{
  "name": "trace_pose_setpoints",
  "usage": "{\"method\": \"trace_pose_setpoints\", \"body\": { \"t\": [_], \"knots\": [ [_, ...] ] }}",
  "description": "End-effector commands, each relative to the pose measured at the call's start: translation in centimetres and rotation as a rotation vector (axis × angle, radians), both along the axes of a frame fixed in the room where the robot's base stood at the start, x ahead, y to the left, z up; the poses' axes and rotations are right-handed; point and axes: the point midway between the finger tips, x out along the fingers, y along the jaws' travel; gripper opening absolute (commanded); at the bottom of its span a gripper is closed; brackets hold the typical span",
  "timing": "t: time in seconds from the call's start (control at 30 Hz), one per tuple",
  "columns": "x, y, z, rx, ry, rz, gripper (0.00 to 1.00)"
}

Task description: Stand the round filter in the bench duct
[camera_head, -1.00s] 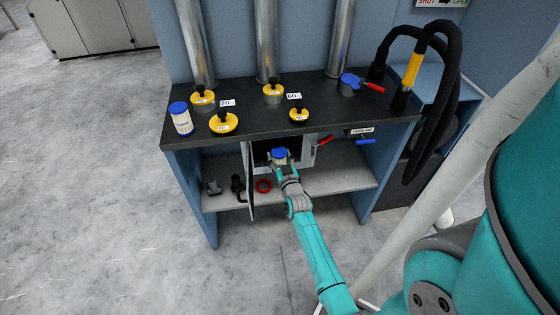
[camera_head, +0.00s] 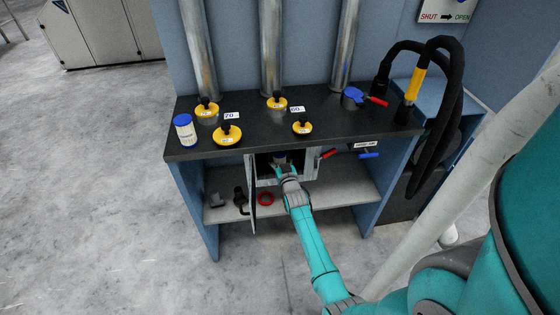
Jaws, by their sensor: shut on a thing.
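The bench duct shows as an open-fronted pale box (camera_head: 309,163) under the black bench top, its door (camera_head: 254,200) swung open toward me. My gripper (camera_head: 281,166) is at the mouth of the box, shut on the round filter (camera_head: 279,157), whose blue part shows small and dark inside the opening. The gripper hides most of the filter, so I cannot tell whether it touches the duct inside.
A red ring (camera_head: 265,198) and dark fittings (camera_head: 240,200) lie on the lower shelf (camera_head: 335,190).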

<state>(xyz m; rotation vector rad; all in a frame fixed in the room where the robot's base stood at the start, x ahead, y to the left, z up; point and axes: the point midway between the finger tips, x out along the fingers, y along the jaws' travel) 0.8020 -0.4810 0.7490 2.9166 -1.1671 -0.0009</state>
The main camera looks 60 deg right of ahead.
Motion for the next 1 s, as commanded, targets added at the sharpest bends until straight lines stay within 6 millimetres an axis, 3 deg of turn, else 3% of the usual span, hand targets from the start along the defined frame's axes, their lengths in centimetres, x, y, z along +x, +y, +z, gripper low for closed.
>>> {"method": "trace_pose_setpoints", "body": {
  "t": [0.43,1.0],
  "knots": [
    [1.9,-2.3,0.1,0.0,-0.001,0.0,0.16],
    [1.9,-2.2,-0.9,0.0,0.0,0.0,0.16]
  ]
}}
